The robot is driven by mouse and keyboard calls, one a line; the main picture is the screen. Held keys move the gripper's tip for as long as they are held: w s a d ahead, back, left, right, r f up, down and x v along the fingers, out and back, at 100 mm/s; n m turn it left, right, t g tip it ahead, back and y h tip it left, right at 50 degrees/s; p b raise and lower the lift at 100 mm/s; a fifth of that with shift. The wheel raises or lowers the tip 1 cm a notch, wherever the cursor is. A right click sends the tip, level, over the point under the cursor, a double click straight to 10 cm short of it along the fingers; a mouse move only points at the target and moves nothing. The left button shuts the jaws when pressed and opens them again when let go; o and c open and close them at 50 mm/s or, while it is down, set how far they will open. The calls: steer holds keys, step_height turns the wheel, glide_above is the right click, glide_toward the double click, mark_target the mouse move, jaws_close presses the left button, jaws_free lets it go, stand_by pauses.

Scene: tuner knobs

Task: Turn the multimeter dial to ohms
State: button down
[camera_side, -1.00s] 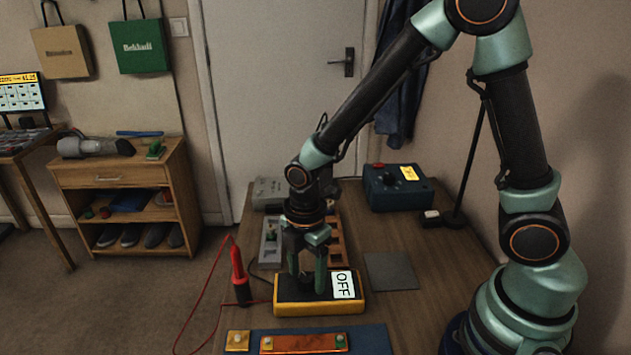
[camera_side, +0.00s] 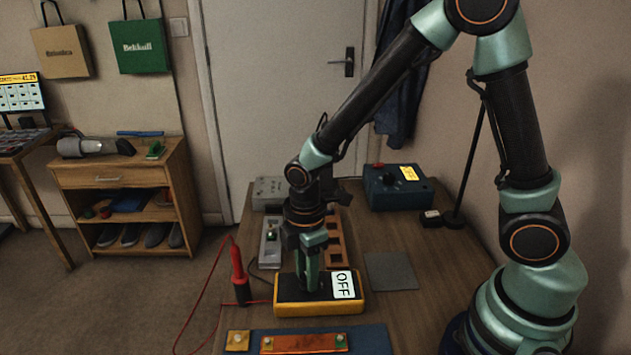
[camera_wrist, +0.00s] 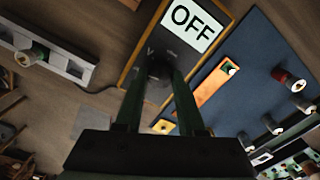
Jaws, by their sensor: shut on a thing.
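The multimeter (camera_side: 320,307) is a yellow-edged box with a dark face, lying flat on the table. Its white display (camera_side: 343,284) reads OFF, and the display also shows in the wrist view (camera_wrist: 194,24). My gripper (camera_side: 312,288) points down onto the dark face beside the display. In the wrist view my gripper (camera_wrist: 160,78) has its fingers closed on the dial, which is mostly hidden between them. Small markings near the dial are too dim to read, apart from what looks like a V.
A red probe (camera_side: 238,272) with a red cable stands left of the multimeter. A blue mat with an orange bar (camera_side: 300,343) lies in front. A blue box (camera_side: 397,187) and a grey box (camera_side: 268,192) stand behind. A grey pad (camera_side: 391,271) lies to the right.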

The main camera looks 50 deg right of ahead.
steer(key=m, duration=0.4)
steer(key=shift+m, duration=0.3)
steer(key=m, duration=0.5)
steer(key=shift+m, duration=0.3)
steer(key=m, duration=0.5)
steer(key=shift+m, duration=2.7)
steer(key=c, duration=0.5)
jaws_free()
